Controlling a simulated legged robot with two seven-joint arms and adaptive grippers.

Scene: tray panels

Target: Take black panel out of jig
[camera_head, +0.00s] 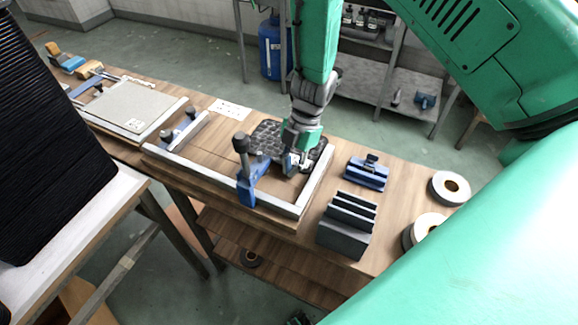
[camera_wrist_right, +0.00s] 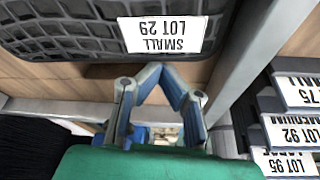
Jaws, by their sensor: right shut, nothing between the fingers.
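The black panel (camera_head: 265,132) is a dark gridded piece at the right end of the jig (camera_head: 223,184), a pale-railed frame on the wooden bench. My right arm hides part of it. In the right wrist view the panel (camera_wrist_right: 70,30) fills the top, with a white label reading SMALL LOT 29 upside down. My right gripper (camera_head: 291,167) points down at the panel's near side. Its fingertips (camera_wrist_right: 161,68) meet, empty, near the panel's edge; I cannot tell whether they touch it. My left gripper is out of view.
A blue clamp (camera_head: 252,182) stands on the jig's near rail, left of my gripper. To the right are a dark slotted holder (camera_head: 343,240), a blue fixture (camera_head: 366,173) and tape rolls (camera_head: 450,188). A black ribbed stack (camera_head: 50,140) stands on a table at left.

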